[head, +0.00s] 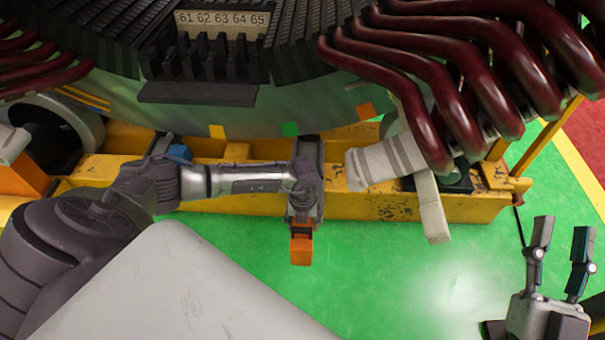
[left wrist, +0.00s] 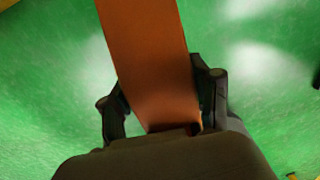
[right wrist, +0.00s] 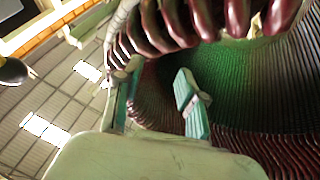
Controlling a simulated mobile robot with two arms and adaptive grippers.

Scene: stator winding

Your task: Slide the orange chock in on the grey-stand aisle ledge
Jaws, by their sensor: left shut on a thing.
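The orange chock (head: 301,249) is held over the green floor, just in front of the yellow frame (head: 385,207). My left gripper (head: 301,229) is shut on it. In the left wrist view the chock (left wrist: 150,60) sticks out as a long orange block between both fingers of my left gripper (left wrist: 160,110). My right gripper (head: 558,250) is open and empty at the lower right; its spread fingers also show in the right wrist view (right wrist: 155,98). I cannot tell which surface is the grey-stand aisle ledge; my left arm covers part of the frame.
The large stator (head: 260,105) with dark red coils (head: 420,95) rises behind the frame. Yellow, green and orange marks line its lower edge. A blue piece (head: 179,153) sits on the frame. Green floor (head: 400,290) is clear in front.

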